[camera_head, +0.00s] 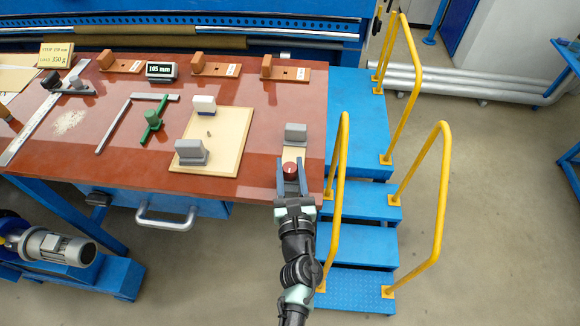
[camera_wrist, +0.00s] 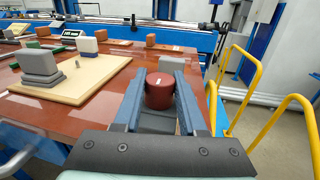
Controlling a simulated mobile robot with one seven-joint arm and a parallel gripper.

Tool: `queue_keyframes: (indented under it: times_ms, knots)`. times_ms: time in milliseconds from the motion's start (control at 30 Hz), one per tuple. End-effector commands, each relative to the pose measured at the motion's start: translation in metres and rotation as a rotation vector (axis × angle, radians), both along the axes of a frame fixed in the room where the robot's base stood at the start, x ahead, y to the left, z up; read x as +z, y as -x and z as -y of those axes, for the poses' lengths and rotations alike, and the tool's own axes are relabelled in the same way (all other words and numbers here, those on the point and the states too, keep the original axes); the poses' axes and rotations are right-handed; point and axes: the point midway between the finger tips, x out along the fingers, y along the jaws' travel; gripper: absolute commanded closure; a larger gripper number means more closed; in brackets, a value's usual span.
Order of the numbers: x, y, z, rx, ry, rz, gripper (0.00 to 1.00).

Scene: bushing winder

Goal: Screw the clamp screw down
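The clamp screw shows as a dark red round knob (camera_head: 290,167) with a small white mark on top, at the right end of the red-brown bench. In the wrist view the same knob (camera_wrist: 159,91) stands between my two fingers. My gripper (camera_head: 291,176) reaches in from the front, one finger on each side of the knob. The gap between fingers and knob is very small, and I cannot tell if they touch it. A grey block (camera_head: 296,134) stands just behind the knob. The screw's shaft and what lies under it are hidden.
Left of my gripper lies a cream board (camera_head: 232,138) with a grey block (camera_head: 191,153) and a white block (camera_head: 204,105). A green-handled tool (camera_head: 152,119) lies farther left. Blue steps with yellow handrails (camera_head: 341,175) stand close on the right.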

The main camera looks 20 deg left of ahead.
Motion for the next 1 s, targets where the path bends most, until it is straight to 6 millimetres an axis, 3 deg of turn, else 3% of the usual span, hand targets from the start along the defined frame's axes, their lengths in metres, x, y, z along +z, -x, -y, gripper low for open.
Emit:
queue_keyframes:
  times_ms: [33, 200, 567, 1000]
  knots:
    - [0.0, 0.0001, 0.0, 0.0, 0.0, 0.0, 0.71]
    - [0.0, 0.0002, 0.0, 0.0, 0.0, 0.0, 1.0]
    - [-0.0022, 0.0005, -0.0003, -0.02, -0.001, 0.001, 1.0]
    - [-0.0036, -0.0001, 0.001, -0.159, -0.003, 0.003, 1.0]
